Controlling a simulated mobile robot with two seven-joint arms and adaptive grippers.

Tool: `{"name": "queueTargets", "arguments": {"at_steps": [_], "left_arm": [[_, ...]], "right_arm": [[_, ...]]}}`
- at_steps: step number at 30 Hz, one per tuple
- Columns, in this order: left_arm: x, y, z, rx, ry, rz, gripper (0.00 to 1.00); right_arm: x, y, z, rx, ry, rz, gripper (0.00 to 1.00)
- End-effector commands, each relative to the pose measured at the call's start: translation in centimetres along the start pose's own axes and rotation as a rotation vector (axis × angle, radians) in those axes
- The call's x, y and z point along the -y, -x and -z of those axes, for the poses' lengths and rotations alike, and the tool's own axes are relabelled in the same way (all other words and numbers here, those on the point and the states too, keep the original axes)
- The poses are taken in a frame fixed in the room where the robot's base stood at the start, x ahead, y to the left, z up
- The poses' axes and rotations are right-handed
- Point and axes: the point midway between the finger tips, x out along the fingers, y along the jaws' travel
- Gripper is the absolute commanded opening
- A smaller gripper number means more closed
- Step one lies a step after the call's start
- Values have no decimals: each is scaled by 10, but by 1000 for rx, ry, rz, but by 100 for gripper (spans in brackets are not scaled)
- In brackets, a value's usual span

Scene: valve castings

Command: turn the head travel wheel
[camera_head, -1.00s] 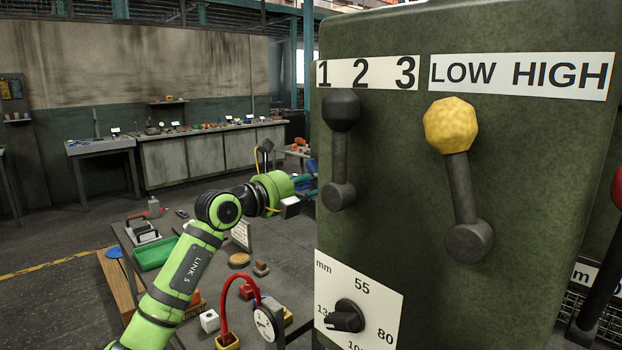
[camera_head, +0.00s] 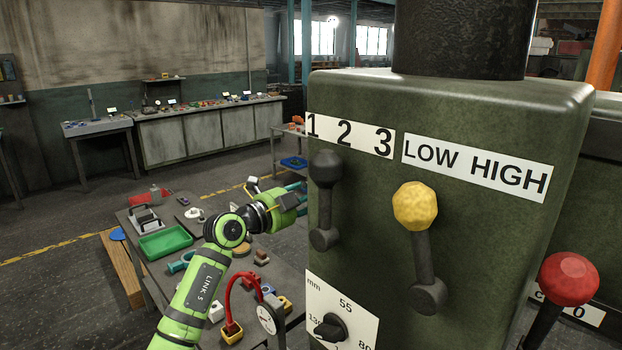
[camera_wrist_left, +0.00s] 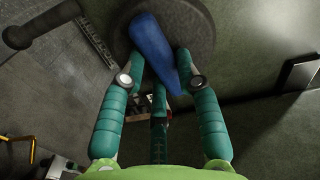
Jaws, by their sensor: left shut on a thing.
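The head travel wheel shows in the left wrist view as a dark round disc (camera_wrist_left: 201,28) at the top, with a blue handle (camera_wrist_left: 152,35) in front of it. The teal fingers of my left gripper (camera_wrist_left: 160,62) lie on both sides of the blue handle and are shut on it. In the head view my left gripper (camera_head: 299,191) reaches to the left side of the green machine head (camera_head: 375,222), whose edge hides its fingertips, the wheel and the handle. My right gripper is in neither view.
The machine front carries a black lever (camera_head: 324,200), a yellow-knobbed lever (camera_head: 420,250) and a black dial knob (camera_head: 331,327). A red ball knob (camera_head: 569,278) stands at right. A low bench with a green tray (camera_head: 166,242) and a red clamp (camera_head: 233,299) lies under my left arm.

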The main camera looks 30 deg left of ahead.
Motion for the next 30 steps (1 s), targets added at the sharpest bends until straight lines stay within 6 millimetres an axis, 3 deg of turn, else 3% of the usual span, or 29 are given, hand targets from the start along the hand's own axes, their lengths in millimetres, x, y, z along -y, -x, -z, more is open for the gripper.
{"name": "queueTargets", "arguments": {"at_steps": [1,7,18,30], "left_arm": [[6,0,1,0,50,0,0],[4,0,2,0,216,2,0],[4,0,2,-1,415,4,0],[3,0,2,-1,467,2,0]], "right_arm": [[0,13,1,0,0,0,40],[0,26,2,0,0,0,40],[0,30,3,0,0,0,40],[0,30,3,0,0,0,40]]}}
